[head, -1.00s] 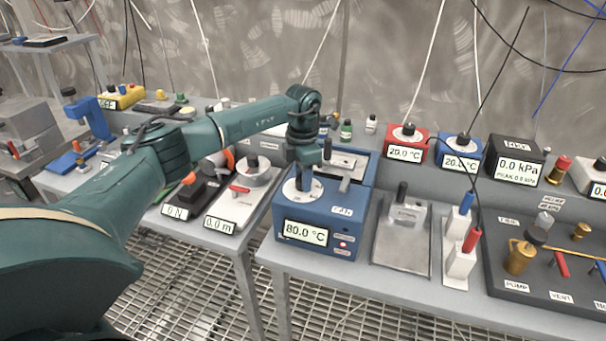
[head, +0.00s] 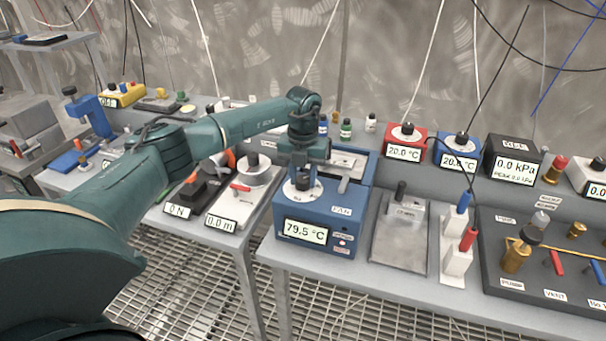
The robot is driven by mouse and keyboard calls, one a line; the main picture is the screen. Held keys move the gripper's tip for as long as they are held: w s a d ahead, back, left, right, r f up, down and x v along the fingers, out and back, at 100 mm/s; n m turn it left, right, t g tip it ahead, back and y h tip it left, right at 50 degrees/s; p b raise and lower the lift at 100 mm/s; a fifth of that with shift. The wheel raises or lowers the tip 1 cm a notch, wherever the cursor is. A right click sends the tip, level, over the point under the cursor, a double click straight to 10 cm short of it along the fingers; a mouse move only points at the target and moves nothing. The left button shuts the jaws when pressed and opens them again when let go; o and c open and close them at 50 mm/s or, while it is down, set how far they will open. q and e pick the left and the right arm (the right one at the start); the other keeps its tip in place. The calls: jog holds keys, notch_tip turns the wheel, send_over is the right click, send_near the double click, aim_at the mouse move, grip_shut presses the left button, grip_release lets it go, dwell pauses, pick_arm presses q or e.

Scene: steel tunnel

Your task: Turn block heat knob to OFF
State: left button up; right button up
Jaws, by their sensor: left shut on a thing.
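The blue heating block (head: 338,216) stands on the grey bench near the middle of the head view. Its front display (head: 304,232) reads 79.5 °C, and a small red light shows beside it. The knob sits on a white round dial (head: 293,190) on its top. My left gripper (head: 303,180) points down over this dial and is shut on the knob. The fingers hide most of the knob, so I cannot read its setting. My right gripper is not in view.
A metal plate unit with a black handle (head: 401,190) and switches with blue and red levers (head: 458,240) stand close on the right. A white unit with a red lever (head: 240,188) is at left. Small bottles (head: 346,128) stand behind.

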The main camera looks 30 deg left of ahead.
aim_at(303, 179)
pick_arm(q)
jog(key=n, duration=0.4)
jog(key=shift+r, duration=0.1)
jog(key=shift+n, duration=2.1)
jog(key=o, duration=1)
jog(key=shift+c, duration=0.2)
notch_tip(303, 179, up, 13)
jog(key=b, duration=0.2)
